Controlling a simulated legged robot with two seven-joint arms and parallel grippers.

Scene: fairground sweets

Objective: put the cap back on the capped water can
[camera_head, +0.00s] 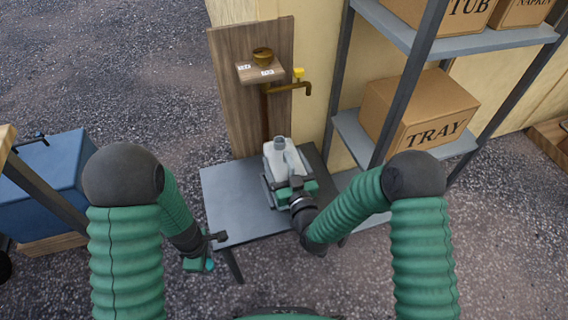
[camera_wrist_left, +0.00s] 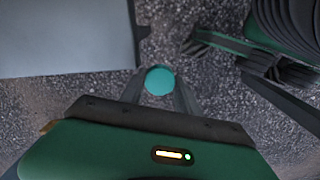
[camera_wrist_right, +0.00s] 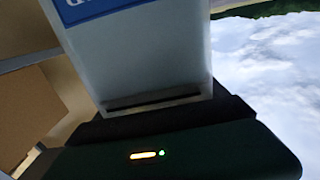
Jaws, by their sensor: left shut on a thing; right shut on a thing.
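The water can (camera_head: 285,152), a pale container with a bare neck on top, stands on the grey table (camera_head: 232,196) below the tap. My right gripper (camera_head: 298,186) is shut on the can at its near side. The can (camera_wrist_right: 150,62), with part of a blue label, fills the middle of the right wrist view. The round teal cap (camera_wrist_left: 159,80) is between the fingertips of my left gripper (camera_wrist_left: 160,88), which is shut on it. In the head view the cap (camera_head: 210,265) is low, left of the table's front edge, over the gravel. It is apart from the can.
A brass tap (camera_head: 290,88) on a wooden board (camera_head: 238,110) stands behind the table. A shelf rack with a TRAY box (camera_head: 415,110) is at the right. A blue cooler (camera_head: 45,185) is at the left. The table's left part is bare.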

